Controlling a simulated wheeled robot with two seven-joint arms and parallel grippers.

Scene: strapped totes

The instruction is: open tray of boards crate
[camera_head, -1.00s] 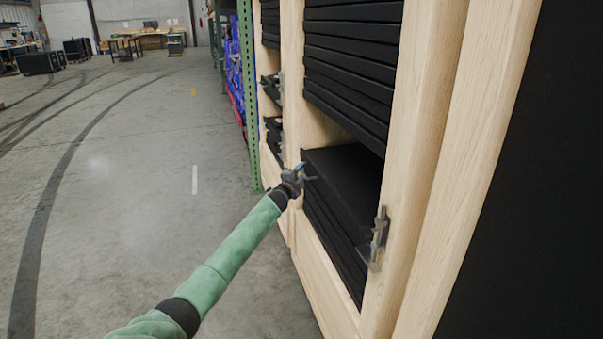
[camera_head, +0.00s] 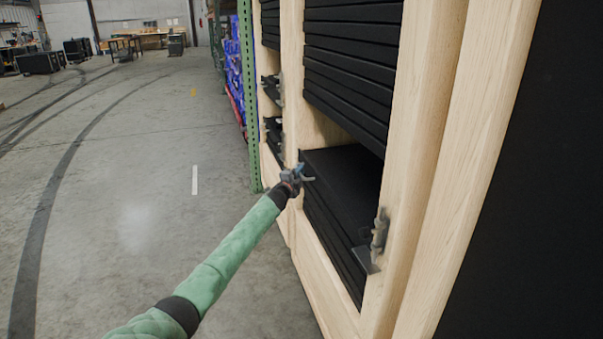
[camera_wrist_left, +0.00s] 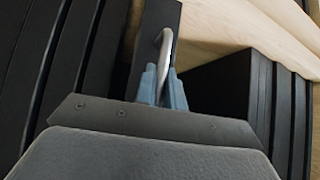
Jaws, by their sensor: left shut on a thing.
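A wooden rack holds black crates in slatted stacks. The open-topped black crate (camera_head: 343,178) sits low in the rack, with a dark gap above it. My left gripper (camera_head: 301,175) is at the crate's left front corner. In the left wrist view my blue fingertips (camera_wrist_left: 163,85) are shut on a curved metal handle (camera_wrist_left: 165,45), which stands against a dark strip. A metal latch (camera_head: 379,230) with a dark plate is on the post at the crate's right end. The crate's inside is too dark to make out. My right gripper is not in view.
Pale wooden posts (camera_head: 410,150) frame the bay, with black slatted stacks (camera_head: 350,60) above. Similar latches (camera_head: 274,130) show on the bay further left. A green perforated upright (camera_head: 247,100) stands beyond. The concrete floor (camera_head: 130,190) at left is clear.

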